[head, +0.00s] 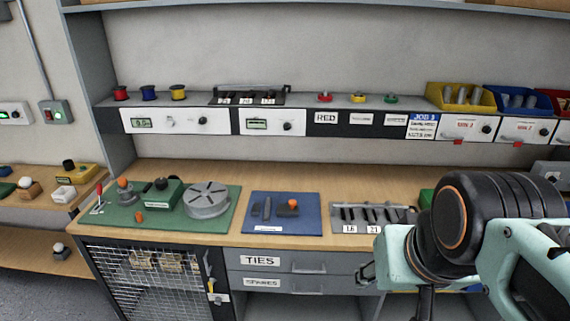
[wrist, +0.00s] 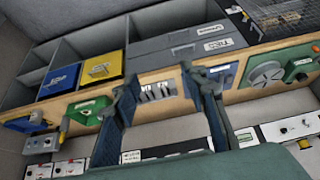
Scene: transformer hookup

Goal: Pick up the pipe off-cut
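I cannot pick out a pipe off-cut for sure in either view. Short grey cylinders stand in the yellow bin (head: 461,98) on the upper shelf, and similar grey pieces are in the blue bin (head: 517,102); both are too small to name. In the wrist view my gripper (wrist: 158,78) is open, with its two dark fingers apart and nothing between them. In the head view it is at the lower right in front of the bench, mostly hidden by my arm. In the wrist view a labelled rack (wrist: 157,92) shows beyond the fingertips.
Drawers (head: 290,262) and a mesh cage (head: 140,285) are below. The back of the bench is clear.

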